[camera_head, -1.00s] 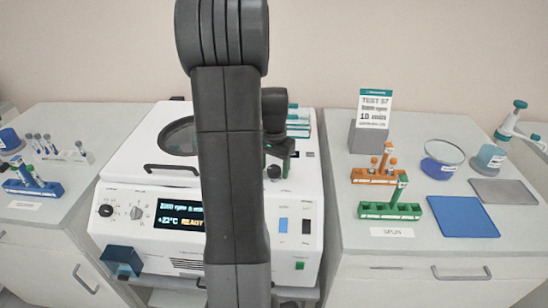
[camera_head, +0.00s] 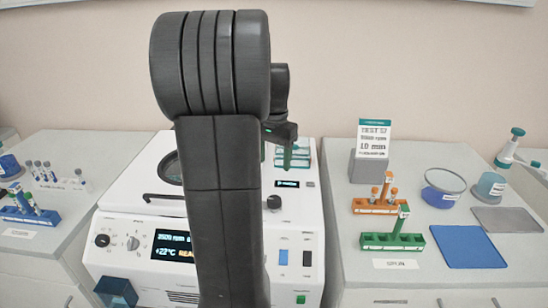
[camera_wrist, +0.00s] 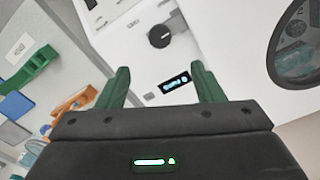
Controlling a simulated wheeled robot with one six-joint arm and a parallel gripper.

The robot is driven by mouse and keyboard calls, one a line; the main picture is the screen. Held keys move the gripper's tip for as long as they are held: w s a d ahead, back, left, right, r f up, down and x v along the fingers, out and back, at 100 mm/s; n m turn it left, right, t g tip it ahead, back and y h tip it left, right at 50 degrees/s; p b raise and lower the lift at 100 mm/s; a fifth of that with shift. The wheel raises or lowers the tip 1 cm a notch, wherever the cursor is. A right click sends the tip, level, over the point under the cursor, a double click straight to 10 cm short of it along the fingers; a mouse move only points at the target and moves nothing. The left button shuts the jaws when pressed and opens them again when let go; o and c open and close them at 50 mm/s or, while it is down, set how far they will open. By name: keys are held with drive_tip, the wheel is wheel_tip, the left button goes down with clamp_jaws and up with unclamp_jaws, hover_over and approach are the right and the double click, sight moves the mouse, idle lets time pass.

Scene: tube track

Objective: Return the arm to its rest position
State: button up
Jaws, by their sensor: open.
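My gripper (camera_wrist: 160,88) shows in the wrist view with its two green fingers spread apart and nothing between them. In the head view my gripper (camera_head: 290,158) is partly hidden behind my dark arm, above the back right of the white centrifuge (camera_head: 130,232). My arm stands upright across the middle of the head view and hides part of the centrifuge's front and lid. The wrist view looks past the fingers at the centrifuge's top, with a black knob (camera_wrist: 160,36) and a small lit display (camera_wrist: 174,83).
On the right bench are a green rack (camera_head: 392,243), an orange rack (camera_head: 374,207), a blue mat (camera_head: 468,247), a grey mat (camera_head: 507,220) and a sign (camera_head: 373,138). A blue rack (camera_head: 30,216) with tubes stands on the left bench. A blue box (camera_head: 116,292) is at the centrifuge's lower left.

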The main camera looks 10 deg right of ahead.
sight(274, 199)
wheel_tip(274, 199, down, 14)
drive_tip(key=shift+r+p, duration=0.1)
drive_tip(key=shift+p, duration=0.25)
idle(0.4)
